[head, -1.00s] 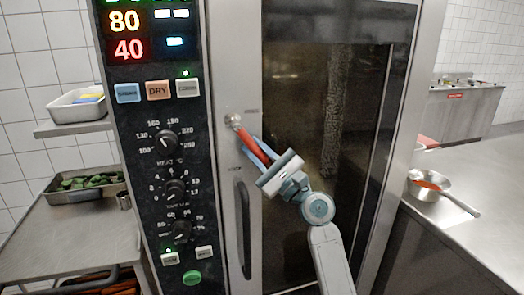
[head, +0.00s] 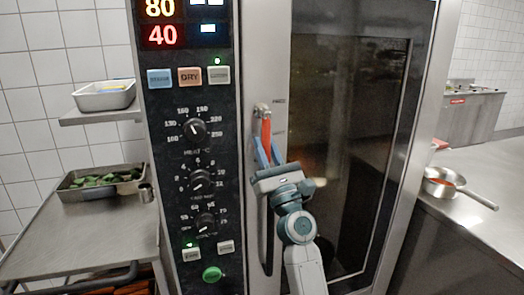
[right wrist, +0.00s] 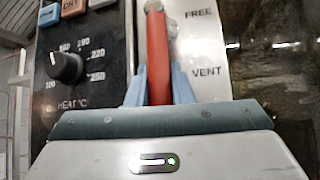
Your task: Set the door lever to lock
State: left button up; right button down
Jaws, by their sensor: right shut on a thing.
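The red door lever (head: 266,132) hangs almost straight down from its metal pivot (head: 262,110) on the oven door's steel frame. In the right wrist view the lever (right wrist: 157,55) runs upright between the blue fingers. My right gripper (head: 268,155) is shut on the lever's lower part, coming from below. Beside the lever, to its right, the labels FREE (right wrist: 199,14) and VENT (right wrist: 206,72) can be read. Any lock label is hidden behind the gripper. My left gripper is not in view.
The oven's control panel (head: 190,130) with knobs and buttons is left of the lever. A vertical door handle (head: 265,235) is below, close to my right arm. The dark glass door (head: 350,150) is right. A steel counter with a pan (head: 440,186) stands farther right.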

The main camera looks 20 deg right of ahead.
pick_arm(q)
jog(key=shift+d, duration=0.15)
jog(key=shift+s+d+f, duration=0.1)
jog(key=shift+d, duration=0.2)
pick_arm(e)
jog(key=c, duration=1.3)
grip_release()
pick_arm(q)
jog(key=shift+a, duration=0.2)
pick_arm(e)
jog(key=shift+s+f, duration=0.2)
jog(key=shift+f, duration=0.1)
jog(key=b+v, duration=0.1)
jog(key=v, duration=0.1)
jog(key=shift+s+f, duration=0.15)
jog(key=shift+f, duration=0.2)
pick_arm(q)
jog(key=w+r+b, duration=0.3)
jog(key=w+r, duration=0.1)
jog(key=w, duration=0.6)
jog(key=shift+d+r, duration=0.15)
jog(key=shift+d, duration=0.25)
pick_arm(e)
send_near(268, 157)
jog(key=shift+w+a+r, duration=0.15)
jog(key=shift+w+r, duration=0.25)
jog(key=shift+r, duration=0.25)
